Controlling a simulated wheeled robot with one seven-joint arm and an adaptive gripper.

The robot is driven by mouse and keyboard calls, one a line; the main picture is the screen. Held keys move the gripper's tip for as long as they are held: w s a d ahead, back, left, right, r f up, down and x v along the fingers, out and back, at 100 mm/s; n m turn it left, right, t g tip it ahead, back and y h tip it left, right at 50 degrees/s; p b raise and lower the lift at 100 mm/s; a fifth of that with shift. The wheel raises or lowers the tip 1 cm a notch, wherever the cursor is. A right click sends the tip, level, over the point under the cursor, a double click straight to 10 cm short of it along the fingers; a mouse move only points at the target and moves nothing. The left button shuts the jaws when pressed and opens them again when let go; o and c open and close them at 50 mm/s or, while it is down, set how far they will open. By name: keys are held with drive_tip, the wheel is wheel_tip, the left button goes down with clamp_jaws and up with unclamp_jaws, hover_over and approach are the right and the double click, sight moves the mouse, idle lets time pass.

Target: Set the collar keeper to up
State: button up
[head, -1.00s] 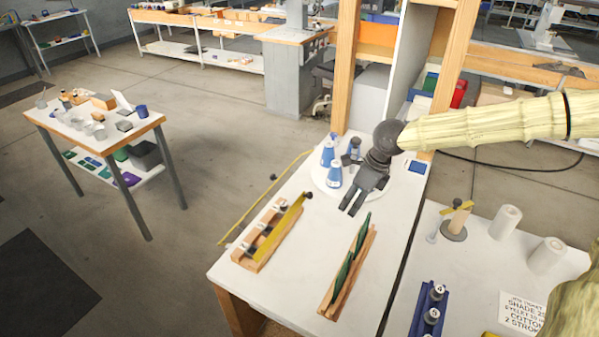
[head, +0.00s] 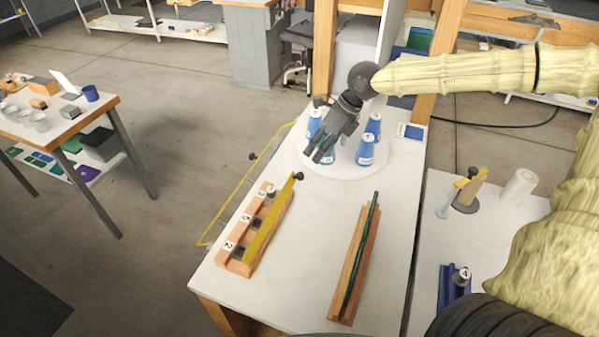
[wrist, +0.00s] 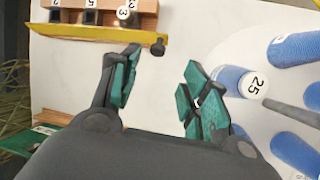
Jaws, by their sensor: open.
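The collar keeper appears to be the yellow bar (head: 270,220) along the right side of a wooden rack (head: 238,266). It has a black knob (head: 298,176) at its far end. Its exact position, up or down, is hard to tell. The rack holds dark collars with white number labels (head: 229,246). My gripper (head: 322,153) is open and empty, above the left edge of the round white stand, beyond and right of the knob. In the wrist view, the knob (wrist: 158,47) shows just beyond my open fingers (wrist: 160,75), near the left fingertip, apart from it in the picture.
Blue numbered cones (head: 366,150) stand on the round white stand (head: 345,170) close to my gripper. A wooden holder with a green strip (head: 360,260) lies right of the rack. A thin yellow rail (head: 232,207) runs along the table's left edge. White tabletop (head: 310,245) between rack and holder is clear.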

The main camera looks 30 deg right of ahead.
sight(302, 174)
drive_tip(key=shift+p+x, duration=1)
drive_tip(key=shift+x, duration=4.1)
drive_tip(key=shift+s, duration=0.15)
drive_tip(key=shift+c, duration=0.3)
clamp_jaws()
